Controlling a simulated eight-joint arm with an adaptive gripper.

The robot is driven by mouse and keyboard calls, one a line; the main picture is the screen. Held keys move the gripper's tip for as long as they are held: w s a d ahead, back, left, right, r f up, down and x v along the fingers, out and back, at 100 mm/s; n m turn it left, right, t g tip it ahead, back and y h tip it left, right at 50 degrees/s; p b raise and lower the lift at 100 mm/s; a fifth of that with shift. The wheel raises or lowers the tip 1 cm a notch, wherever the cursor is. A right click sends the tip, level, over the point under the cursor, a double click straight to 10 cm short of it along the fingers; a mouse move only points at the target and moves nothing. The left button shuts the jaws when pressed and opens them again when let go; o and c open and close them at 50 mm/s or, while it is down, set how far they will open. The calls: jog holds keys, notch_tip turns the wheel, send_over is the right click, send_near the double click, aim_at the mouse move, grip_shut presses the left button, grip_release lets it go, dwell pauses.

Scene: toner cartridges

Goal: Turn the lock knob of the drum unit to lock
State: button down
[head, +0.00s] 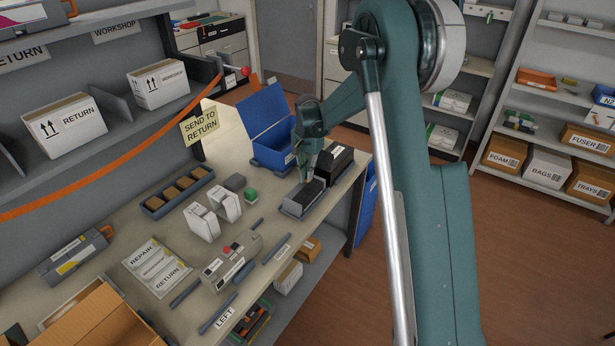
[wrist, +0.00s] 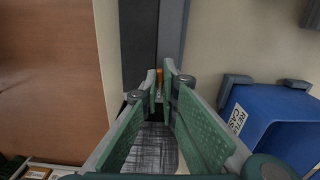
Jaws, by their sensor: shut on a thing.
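The drum unit, as far as I can tell, is the long dark block with a grey edge (head: 303,197) near the right end of the bench. It also shows in the wrist view (wrist: 140,40), reaching up from my fingertips. My gripper (head: 305,176) points down at it, and its fingers fill the lower middle of the wrist view (wrist: 162,80).
A black box (head: 337,163) stands close behind the gripper. An open blue bin (head: 268,125) is to the left. White cartons (head: 203,221), a grey device with a red button (head: 230,266) and a parts tray (head: 178,193) occupy the bench. The bench's right edge is close.

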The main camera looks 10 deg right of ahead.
jog(key=shift+m, duration=0.4)
jog(key=c, duration=2.3)
grip_release()
notch_tip(320, 180, up, 12)
